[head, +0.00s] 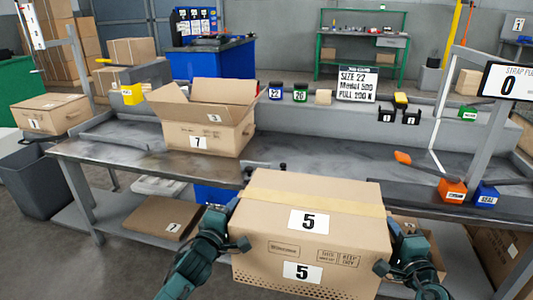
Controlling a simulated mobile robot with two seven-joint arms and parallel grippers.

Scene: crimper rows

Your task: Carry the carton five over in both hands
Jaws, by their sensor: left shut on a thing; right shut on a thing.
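A closed, taped carton marked 5 (345,238) is held upright at the front, between my two grippers. It overlaps the bench's front edge in the head view. My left gripper (236,243) is shut on the carton's left side. My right gripper (386,266) is shut on its right side. The carton hides parts of both grippers' fingertips and the bench behind it.
An open carton marked 7 (198,141) stands on the grey workbench (110,149). A closed carton (70,122) sits at far left above a grey bin (37,184). An orange block (453,190) and a blue block (487,194) stand at right. The bench middle is mostly clear.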

